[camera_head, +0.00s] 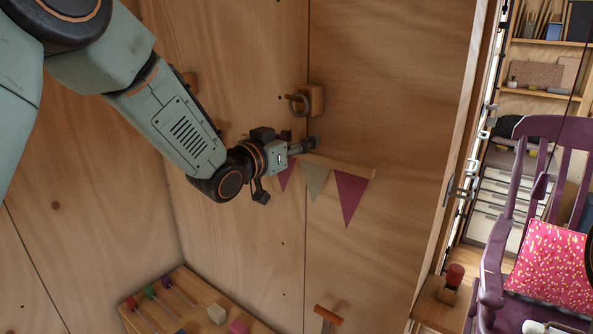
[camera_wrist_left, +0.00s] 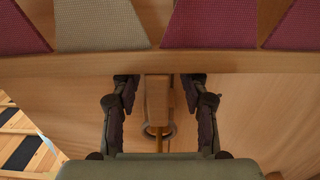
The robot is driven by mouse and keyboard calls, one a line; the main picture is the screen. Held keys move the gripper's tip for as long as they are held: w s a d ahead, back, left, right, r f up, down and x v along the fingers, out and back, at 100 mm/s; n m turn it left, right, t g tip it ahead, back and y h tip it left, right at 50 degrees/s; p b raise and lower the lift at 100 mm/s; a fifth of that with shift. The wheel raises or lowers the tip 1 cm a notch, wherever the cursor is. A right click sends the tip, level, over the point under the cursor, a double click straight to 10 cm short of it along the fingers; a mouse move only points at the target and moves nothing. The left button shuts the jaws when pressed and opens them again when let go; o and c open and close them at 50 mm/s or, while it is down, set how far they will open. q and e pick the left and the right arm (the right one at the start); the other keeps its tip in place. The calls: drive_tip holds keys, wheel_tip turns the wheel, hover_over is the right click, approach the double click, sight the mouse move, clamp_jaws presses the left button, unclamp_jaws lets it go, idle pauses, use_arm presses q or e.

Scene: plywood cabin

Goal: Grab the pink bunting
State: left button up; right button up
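The bunting is a wooden bar (camera_head: 343,166) with maroon-pink and grey-beige pennants, including a pink one (camera_head: 352,194), hanging against the plywood wall. My left gripper (camera_head: 308,146) is at the bar's left end and hides part of it. In the left wrist view the bar (camera_wrist_left: 240,62) crosses above the fingertips, with pink pennants (camera_wrist_left: 212,24) and a beige one (camera_wrist_left: 98,25). The left gripper's fingers (camera_wrist_left: 158,82) are apart, either side of a narrow wooden piece (camera_wrist_left: 158,102). I cannot tell whether they touch it. My right gripper is not in view.
A wooden block with a dark ring (camera_head: 299,104) is on the wall just above the gripper. Below is a small shelf (camera_head: 193,289) with several items. A purple chair (camera_head: 497,240) with a pink cushion (camera_head: 551,266) stands right, beyond the cabin wall's edge.

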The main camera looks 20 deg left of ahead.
use_arm(q)
drive_tip(key=shift+d, duration=0.3)
drive_tip(key=c, duration=0.4)
drive_tip(key=shift+w+a, duration=0.1)
drive_tip(key=shift+a, duration=0.1)
clamp_jaws()
drive_tip(key=shift+d, duration=0.1)
drive_tip(key=shift+r, duration=0.1)
